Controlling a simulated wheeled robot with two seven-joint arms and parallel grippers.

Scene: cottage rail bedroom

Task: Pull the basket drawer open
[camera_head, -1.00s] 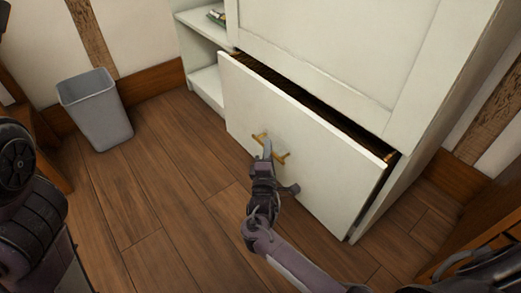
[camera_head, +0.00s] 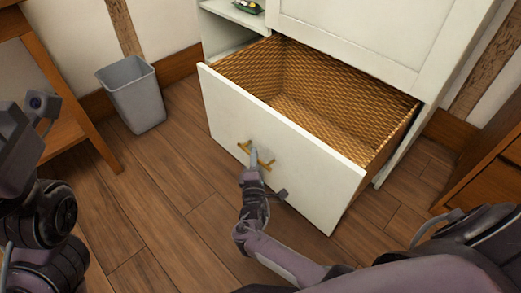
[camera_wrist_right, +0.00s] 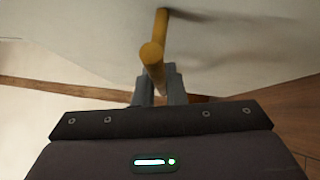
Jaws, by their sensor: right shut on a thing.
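The basket drawer (camera_head: 283,150) is in the lower part of the white cabinet. It stands well open, with its woven basket inside showing and looking empty. Its white front carries a brass handle (camera_head: 266,164). My right gripper (camera_head: 254,155) is shut on that handle. In the right wrist view the brass handle (camera_wrist_right: 153,57) runs between the gripper's fingers (camera_wrist_right: 158,88). My left arm is at the left edge of the head view; I cannot make out its gripper's fingers.
A grey waste bin (camera_head: 134,94) stands on the wooden floor to the left. The white cabinet (camera_head: 370,45) rises behind the drawer. A wooden desk (camera_head: 52,95) is at the left and wooden furniture (camera_head: 490,172) at the right. Floor in front is clear.

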